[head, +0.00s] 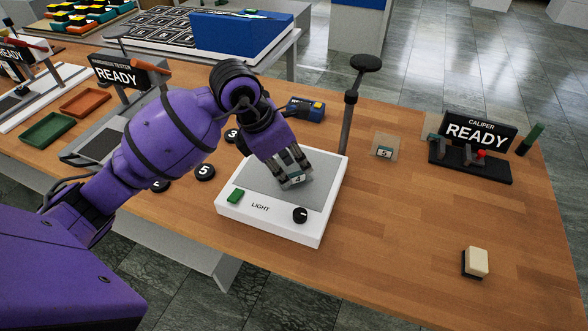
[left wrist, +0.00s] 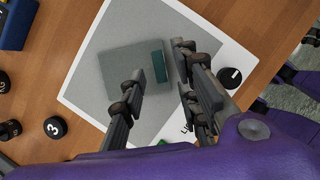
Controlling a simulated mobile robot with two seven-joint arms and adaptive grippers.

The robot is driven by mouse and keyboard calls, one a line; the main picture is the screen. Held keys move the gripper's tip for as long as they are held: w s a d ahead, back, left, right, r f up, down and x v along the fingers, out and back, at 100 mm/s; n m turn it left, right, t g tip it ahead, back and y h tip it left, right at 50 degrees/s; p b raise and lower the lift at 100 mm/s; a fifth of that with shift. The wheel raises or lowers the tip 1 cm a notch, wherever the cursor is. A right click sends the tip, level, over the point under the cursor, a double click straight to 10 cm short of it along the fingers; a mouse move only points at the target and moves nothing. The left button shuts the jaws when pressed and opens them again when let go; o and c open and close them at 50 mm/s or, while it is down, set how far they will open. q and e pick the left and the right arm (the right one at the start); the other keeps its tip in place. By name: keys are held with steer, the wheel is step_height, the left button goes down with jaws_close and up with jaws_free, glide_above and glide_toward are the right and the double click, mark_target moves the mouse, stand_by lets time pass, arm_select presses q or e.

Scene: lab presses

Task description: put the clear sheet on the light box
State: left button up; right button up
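The light box (head: 327,192) is white with a grey top, a green button and a black knob. A clear sheet (head: 297,181) with a teal label reading 4 is at its top surface, under my left gripper (head: 290,166). In the left wrist view this sheet (left wrist: 120,60) appears to lie flat within the grey area of the light box (left wrist: 79,95). My left gripper (left wrist: 160,62) has its fingers apart on either side of the label, with gaps visible. Another clear sheet (head: 384,148), labelled 5, lies on the table to the right. My right gripper is out of view.
A post with a black top (head: 366,64) rises behind the light box. Black numbered discs (head: 205,172) lie to its left, a blue and yellow device (head: 306,109) behind. The caliper stand (head: 470,160) and a cream block (head: 476,261) stand right.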

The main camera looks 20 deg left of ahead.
arm_select(q)
steer(key=v, duration=0.9)
stand_by(0.9)
